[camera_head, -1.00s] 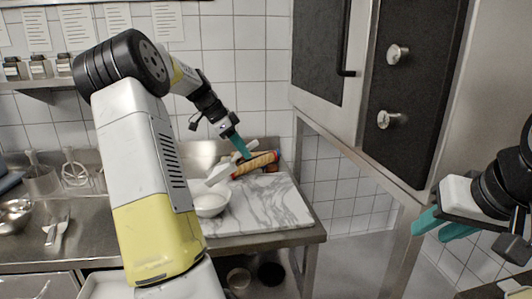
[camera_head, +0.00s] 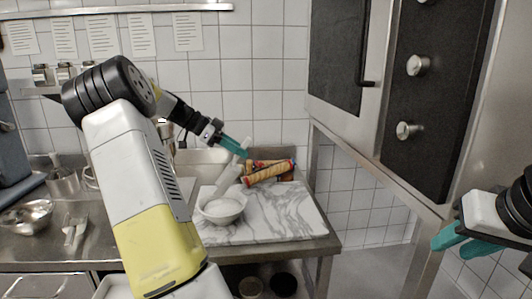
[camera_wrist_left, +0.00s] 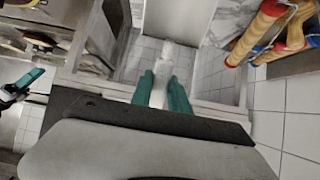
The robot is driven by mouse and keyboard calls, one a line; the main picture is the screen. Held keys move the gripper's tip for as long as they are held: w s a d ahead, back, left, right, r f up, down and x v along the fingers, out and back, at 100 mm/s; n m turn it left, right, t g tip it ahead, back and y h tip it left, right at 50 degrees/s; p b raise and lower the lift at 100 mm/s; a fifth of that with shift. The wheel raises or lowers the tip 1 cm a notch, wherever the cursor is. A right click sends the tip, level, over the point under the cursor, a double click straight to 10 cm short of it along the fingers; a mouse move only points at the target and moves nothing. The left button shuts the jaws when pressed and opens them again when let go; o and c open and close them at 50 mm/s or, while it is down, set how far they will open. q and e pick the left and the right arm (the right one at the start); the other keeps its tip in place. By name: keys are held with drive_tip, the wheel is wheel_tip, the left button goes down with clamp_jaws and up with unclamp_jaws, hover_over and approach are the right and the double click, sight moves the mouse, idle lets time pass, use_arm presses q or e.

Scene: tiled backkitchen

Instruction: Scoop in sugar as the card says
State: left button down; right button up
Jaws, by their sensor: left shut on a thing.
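My left gripper (camera_head: 236,146) is shut on a white scoop-like tool (camera_head: 229,176). The tool hangs tilted, its lower end at the back rim of the white bowl (camera_head: 216,219); I cannot tell whether they touch. In the left wrist view its pale handle (camera_wrist_left: 159,92) sits between the teal fingers. The bowl holds white, sugar-like stuff (camera_head: 221,207) and stands on the marble board (camera_head: 285,213). Several printed cards (camera_head: 188,32) hang on the wall, too small to read. My right gripper (camera_head: 462,242) is open and empty at the right.
A metal bowl (camera_head: 27,215) and white utensils (camera_head: 73,229) lie on the steel counter at left. An oven-like unit (camera_head: 420,110) stands at right. The board's right part is clear.

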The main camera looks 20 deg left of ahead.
use_arm(q)
drive_tip(key=shift+s+a+r+t+h, duration=0.35)
drive_tip(key=shift+a+h, duration=0.2)
drive_tip(key=shift+a, duration=0.2)
drive_tip(key=shift+s+a+r+t+h, duration=0.1)
drive_tip(key=shift+s+a+t+h, duration=0.25)
drive_tip(key=shift+a+h, duration=0.3)
drive_tip(key=shift+s, duration=0.1)
idle(0.4)
wheel_tip(320, 180, up, 3)
drive_tip(key=g+y, duration=0.2)
drive_tip(key=y, duration=0.1)
drive_tip(key=shift+d+r, duration=0.1)
drive_tip(key=s+d+r+g+y, duration=0.2)
drive_tip(key=s+r+g+y, duration=0.2)
drive_tip(key=y, duration=0.4)
drive_tip(key=shift+s+d, duration=0.3)
drive_tip(key=shift+s, duration=0.35)
drive_tip(key=shift+f, duration=0.1)
